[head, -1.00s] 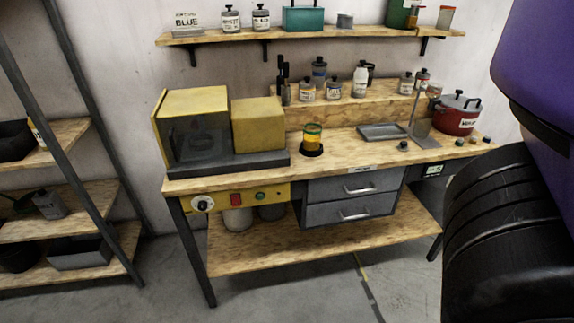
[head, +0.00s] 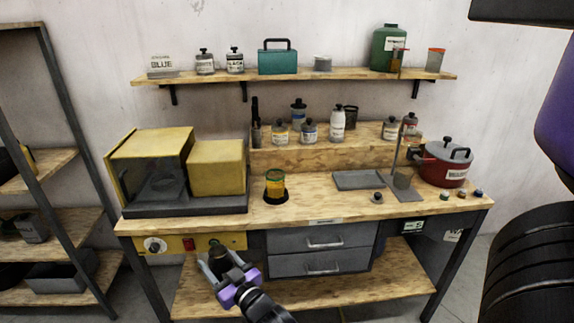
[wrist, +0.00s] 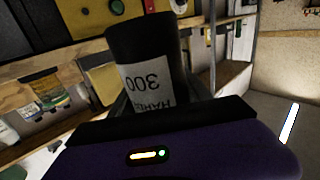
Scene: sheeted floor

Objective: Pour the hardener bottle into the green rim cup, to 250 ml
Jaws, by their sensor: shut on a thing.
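The cup with the green rim (head: 275,183) stands upright on a dark round base on the bench top and holds amber contents. It also shows in the wrist view (wrist: 47,92), where the scene appears upside down. My gripper (head: 218,266) is shut on the dark hardener bottle (head: 217,256), in front of the bench's front edge, below and left of the cup. In the wrist view the bottle (wrist: 145,75) carries a white label reading "300", inverted in that picture like the scene. The bottle looks about upright and is apart from the cup. The level inside it is hidden.
A yellow cabinet machine (head: 150,168) stands left of the cup. A grey tray (head: 358,180), a stand (head: 403,180) and a red pot (head: 446,165) are to the right. Several bottles line the riser (head: 350,153) behind. The bench top in front of the tray is mostly clear.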

